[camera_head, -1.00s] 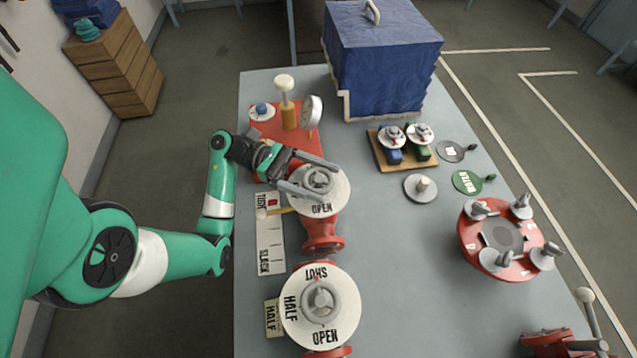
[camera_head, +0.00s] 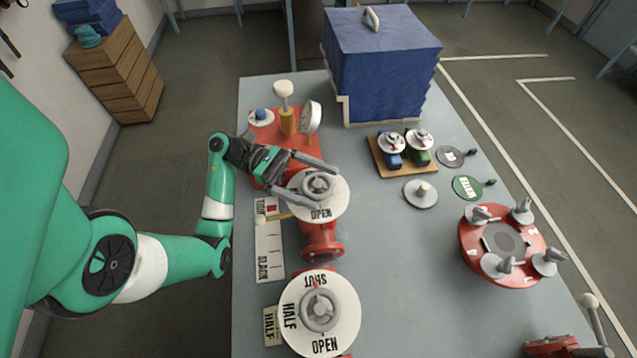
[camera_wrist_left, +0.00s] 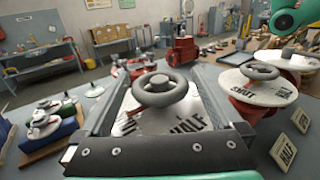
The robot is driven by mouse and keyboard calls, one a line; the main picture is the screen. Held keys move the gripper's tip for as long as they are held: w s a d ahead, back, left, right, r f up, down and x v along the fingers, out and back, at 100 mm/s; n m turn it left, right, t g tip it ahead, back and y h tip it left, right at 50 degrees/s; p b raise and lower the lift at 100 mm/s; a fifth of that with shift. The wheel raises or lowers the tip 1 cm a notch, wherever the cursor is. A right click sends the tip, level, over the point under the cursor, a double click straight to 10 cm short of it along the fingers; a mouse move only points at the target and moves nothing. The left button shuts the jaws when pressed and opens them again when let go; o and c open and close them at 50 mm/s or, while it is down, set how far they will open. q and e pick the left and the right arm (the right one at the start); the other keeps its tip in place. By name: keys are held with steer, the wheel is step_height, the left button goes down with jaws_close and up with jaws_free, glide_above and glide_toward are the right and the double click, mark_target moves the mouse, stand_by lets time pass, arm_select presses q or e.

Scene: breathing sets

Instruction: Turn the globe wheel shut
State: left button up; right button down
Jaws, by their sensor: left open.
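Two grey handwheels sit over white dials on red valve bodies. The far wheel (camera_head: 317,184) has a dial (camera_head: 334,196) reading OPEN on its near side. The near wheel (camera_head: 319,310) has a dial (camera_head: 349,297) reading SHUT, HALF and OPEN. I cannot tell which one is the globe wheel. My left gripper (camera_head: 328,190) is open, with one finger on each side of the far wheel. In the left wrist view the far wheel (camera_wrist_left: 161,90) stands between the spread fingers, with HALF visible beneath. The near wheel (camera_wrist_left: 260,71) shows at right there. My right gripper is out of view.
A pressure gauge (camera_head: 311,117) and a white-topped post (camera_head: 284,90) stand beyond the far wheel. A blue-covered box (camera_head: 383,65) is at the back. A red round stand (camera_head: 475,245) is at right. The middle of the table (camera_head: 400,270) is clear.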

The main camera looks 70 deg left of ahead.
mark_target(303, 179)
arm_select(q)
steer(key=b+v, duration=0.1)
steer(key=v, duration=0.5)
steer(key=shift+s+a, duration=0.25)
steer(key=shift+s, duration=0.1)
